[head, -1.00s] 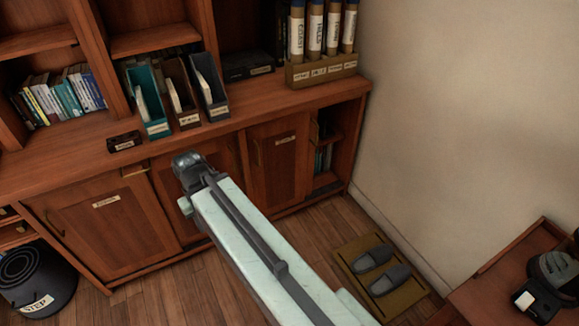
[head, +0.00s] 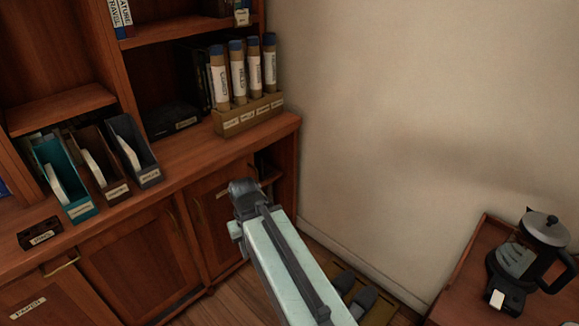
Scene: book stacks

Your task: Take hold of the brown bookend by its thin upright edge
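I cannot pick out a brown bookend in the head view. A brown upright file holder (head: 100,165) stands on the cabinet top between a teal holder (head: 68,180) and a dark grey holder (head: 132,152); all three hold pale papers. My gripper (head: 242,188) is at the end of my pale arm, seen from above and behind, in front of the cabinet doors. Its fingers are hidden by its own body, so I cannot tell whether it is open or holds anything.
A box of labelled tubes (head: 250,113) stands at the right end of the cabinet top (head: 190,168). A small black labelled block (head: 40,233) lies at left. Slippers (head: 360,298) lie on the floor. A coffee pot (head: 535,245) stands on a side table at right.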

